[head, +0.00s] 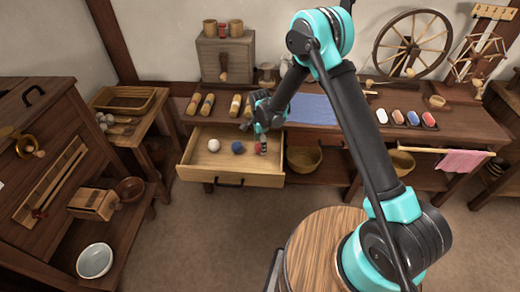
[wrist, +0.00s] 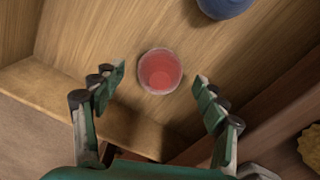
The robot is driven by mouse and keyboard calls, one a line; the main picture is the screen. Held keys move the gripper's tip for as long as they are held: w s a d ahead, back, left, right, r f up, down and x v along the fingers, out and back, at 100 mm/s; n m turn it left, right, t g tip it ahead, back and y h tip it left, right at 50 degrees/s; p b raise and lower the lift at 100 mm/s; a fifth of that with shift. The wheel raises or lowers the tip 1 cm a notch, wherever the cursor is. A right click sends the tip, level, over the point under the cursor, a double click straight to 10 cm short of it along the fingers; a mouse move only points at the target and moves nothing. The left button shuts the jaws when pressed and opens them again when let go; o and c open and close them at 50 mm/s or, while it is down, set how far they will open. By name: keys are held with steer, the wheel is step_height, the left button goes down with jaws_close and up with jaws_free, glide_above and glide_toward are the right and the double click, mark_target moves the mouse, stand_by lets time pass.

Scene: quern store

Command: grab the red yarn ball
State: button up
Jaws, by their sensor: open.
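The red yarn ball (wrist: 160,71) lies in an open wooden drawer (head: 230,180). In the wrist view it looks like a round red shape with a paler rim. My gripper (wrist: 159,80) is open, with one finger on each side just short of the ball, and nothing is held. In the head view my gripper (head: 261,138) reaches down into the drawer's right end, and the red ball (head: 261,149) is partly hidden by it. A blue ball (head: 238,147) and a white ball (head: 213,145) lie to its left; the blue one also shows in the wrist view (wrist: 224,5).
The drawer's walls stand close around the balls. The workbench (head: 460,125) above holds spools (head: 208,104), a blue cloth (head: 311,109) and a spinning wheel (head: 411,46). A basket (head: 303,158) sits on the shelf to the right. The floor in front is clear.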

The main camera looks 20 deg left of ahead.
steer(key=shift+f, duration=1.05)
steer(key=c, duration=1.2)
steer(key=shift+r, duration=0.1)
steer(key=shift+c, duration=0.2)
